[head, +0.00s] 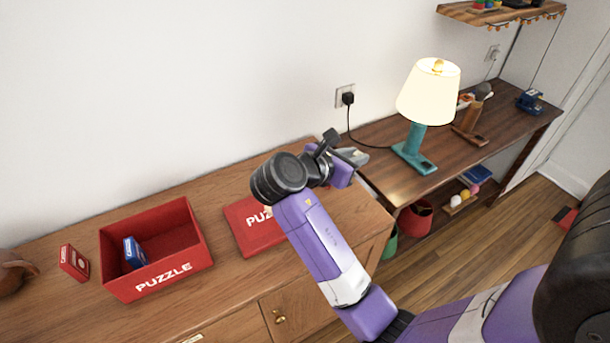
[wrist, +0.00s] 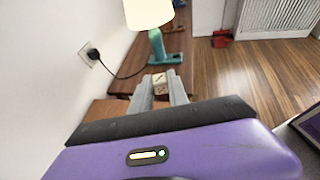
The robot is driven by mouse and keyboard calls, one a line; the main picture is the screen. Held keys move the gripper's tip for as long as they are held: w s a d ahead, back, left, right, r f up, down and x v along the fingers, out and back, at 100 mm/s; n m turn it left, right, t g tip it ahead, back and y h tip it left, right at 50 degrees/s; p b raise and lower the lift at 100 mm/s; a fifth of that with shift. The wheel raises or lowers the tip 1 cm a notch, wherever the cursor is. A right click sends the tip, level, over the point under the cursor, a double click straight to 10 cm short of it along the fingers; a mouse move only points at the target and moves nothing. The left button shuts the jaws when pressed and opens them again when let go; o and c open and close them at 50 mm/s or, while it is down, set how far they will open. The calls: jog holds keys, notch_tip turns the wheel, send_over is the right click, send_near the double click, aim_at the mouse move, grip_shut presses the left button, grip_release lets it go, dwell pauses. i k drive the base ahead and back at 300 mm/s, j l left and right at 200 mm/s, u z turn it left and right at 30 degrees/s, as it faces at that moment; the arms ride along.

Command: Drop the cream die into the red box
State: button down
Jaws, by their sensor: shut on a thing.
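My gripper (wrist: 160,88) is shut on the cream die (wrist: 159,79), which shows between the two fingertips in the wrist view. In the head view my gripper (head: 351,157) is held above the gap between the wooden cabinet and the darker table, and the die cannot be made out there. The open red box (head: 165,279), marked PUZZLE, stands on the cabinet to the left of my gripper. A blue card pack (head: 134,252) is inside it. My gripper is well apart from the box.
A red PUZZLE lid (head: 247,228) lies right of the box, partly hidden by my arm. A red card pack (head: 74,262) stands left of the box, near a brown pot (head: 14,270). A lit lamp (head: 428,95) with a teal base stands on the dark table (head: 380,138).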

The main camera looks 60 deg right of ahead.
aim_at(170, 254)
jog(key=i+j, duration=0.2)
jog(key=j, duration=0.2)
jog(key=i+j, duration=0.2)
jog(key=j, duration=0.15)
jog(key=i+j, duration=0.2)
jog(key=j, duration=0.2)
jog(key=i+j, duration=0.2)
jog(key=j, duration=0.2)
jog(key=i+j, duration=0.2)
jog(key=j, duration=0.15)
